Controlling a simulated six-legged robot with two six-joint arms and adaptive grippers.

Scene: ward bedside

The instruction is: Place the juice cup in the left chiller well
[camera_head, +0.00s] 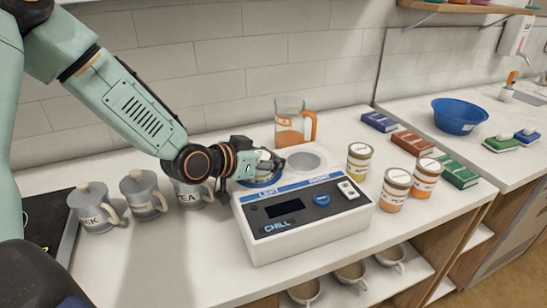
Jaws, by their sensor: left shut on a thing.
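The chiller (310,222) is a white box with a dark sloped panel marked CHILL, standing on the counter. Its right well (305,160) shows as an empty grey round on top. My left gripper (268,162) is over the left well, shut on a small pale cup, mostly hidden by the fingers. A blue curved rim (262,181) shows just below the fingers at the left well. I cannot tell whether the cup's base touches the well's floor. My right gripper is not in view.
A jug of orange juice (289,134) stands behind the chiller. Lidded grey mugs (143,194) stand to the left. Several labelled jars (395,190) and books (412,143) are to the right. A blue bowl (459,116) sits farther right. Cups (350,272) fill a shelf below.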

